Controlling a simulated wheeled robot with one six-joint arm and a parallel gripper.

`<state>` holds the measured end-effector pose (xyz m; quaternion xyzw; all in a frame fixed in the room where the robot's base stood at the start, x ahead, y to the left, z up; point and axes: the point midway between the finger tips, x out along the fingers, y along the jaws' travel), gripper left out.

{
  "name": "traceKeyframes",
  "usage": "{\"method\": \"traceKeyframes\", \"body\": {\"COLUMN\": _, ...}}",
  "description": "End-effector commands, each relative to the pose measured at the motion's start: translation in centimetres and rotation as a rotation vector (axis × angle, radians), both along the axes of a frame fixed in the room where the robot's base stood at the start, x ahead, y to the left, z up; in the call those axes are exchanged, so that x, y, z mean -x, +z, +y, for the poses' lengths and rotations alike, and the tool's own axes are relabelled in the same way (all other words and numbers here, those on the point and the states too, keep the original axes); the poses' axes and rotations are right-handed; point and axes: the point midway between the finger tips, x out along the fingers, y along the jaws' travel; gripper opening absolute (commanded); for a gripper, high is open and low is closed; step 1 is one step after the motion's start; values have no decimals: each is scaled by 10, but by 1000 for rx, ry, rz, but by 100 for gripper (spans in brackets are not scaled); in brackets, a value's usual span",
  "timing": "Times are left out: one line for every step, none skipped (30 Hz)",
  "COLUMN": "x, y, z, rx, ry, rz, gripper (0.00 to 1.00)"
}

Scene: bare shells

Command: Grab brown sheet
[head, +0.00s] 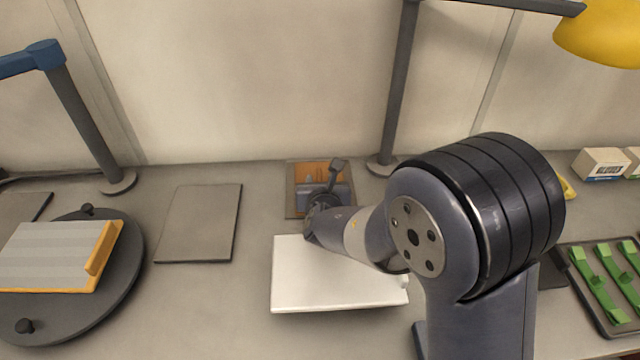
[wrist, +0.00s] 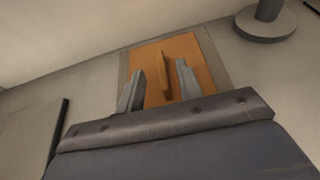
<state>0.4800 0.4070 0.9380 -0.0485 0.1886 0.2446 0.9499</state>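The brown sheet (head: 305,171) lies on a dark grey mat at the back of the table, partly hidden by my gripper (head: 325,186). In the wrist view the brown sheet (wrist: 201,58) is orange-brown, with a raised upright ridge (wrist: 166,66) of the same colour. My gripper (wrist: 160,70) is open, with one grey finger on each side of the ridge. Gaps show between the fingers and the ridge. I cannot tell how far down along the ridge the fingertips are.
A white board (head: 310,285) lies under my arm. A bare grey mat (head: 200,225) is to the left. A dark turntable (head: 130,255) bears a grey-striped orange-edged piece. A lamp post (head: 393,90) stands behind; a tray of green pieces (head: 590,305) is at right.

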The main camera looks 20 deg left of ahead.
Motion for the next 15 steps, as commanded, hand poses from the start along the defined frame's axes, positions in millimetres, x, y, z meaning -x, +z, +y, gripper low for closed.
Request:
{"method": "traceKeyframes", "body": {"x": -5, "y": -2, "z": 2, "rx": 2, "ry": -2, "rz": 2, "gripper": 35}}
{"method": "traceKeyframes", "body": {"x": -8, "y": -4, "z": 3, "rx": 2, "ry": -2, "rz": 2, "gripper": 35}}
{"method": "traceKeyframes", "body": {"x": -13, "y": -6, "z": 6, "rx": 2, "ry": -2, "rz": 2, "gripper": 35}}
{"method": "traceKeyframes", "body": {"x": -16, "y": -8, "z": 7, "rx": 2, "ry": -2, "rz": 2, "gripper": 35}}
{"method": "traceKeyframes", "body": {"x": -19, "y": -9, "z": 9, "rx": 2, "ry": -2, "rz": 2, "gripper": 35}}
{"method": "traceKeyframes", "body": {"x": -23, "y": -11, "z": 11, "rx": 2, "ry": -1, "rz": 1, "gripper": 35}}
{"method": "traceKeyframes", "body": {"x": -26, "y": -13, "z": 13, "rx": 2, "ry": -1, "rz": 1, "gripper": 35}}
{"method": "traceKeyframes", "body": {"x": -28, "y": -14, "z": 14, "rx": 1, "ry": -1, "rz": 1, "gripper": 35}}
{"method": "traceKeyframes", "body": {"x": -31, "y": -15, "z": 16, "rx": 1, "ry": -1, "rz": 1, "gripper": 35}}
{"method": "traceKeyframes", "body": {"x": -33, "y": -16, "z": 17, "rx": 0, "ry": -1, "rz": 1, "gripper": 35}}
{"method": "traceKeyframes", "body": {"x": -34, "y": -17, "z": 18, "rx": 0, "ry": -1, "rz": 1, "gripper": 35}}
{"method": "traceKeyframes", "body": {"x": -36, "y": -18, "z": 19, "rx": 0, "ry": -1, "rz": 1, "gripper": 35}}
{"method": "traceKeyframes", "body": {"x": -36, "y": -18, "z": 19, "rx": 0, "ry": -1, "rz": 0, "gripper": 35}}
{"method": "traceKeyframes", "body": {"x": -37, "y": -19, "z": 19, "rx": 0, "ry": -1, "rz": 0, "gripper": 35}}
{"method": "traceKeyframes", "body": {"x": -37, "y": -19, "z": 19, "rx": 0, "ry": -1, "rz": 0, "gripper": 35}}
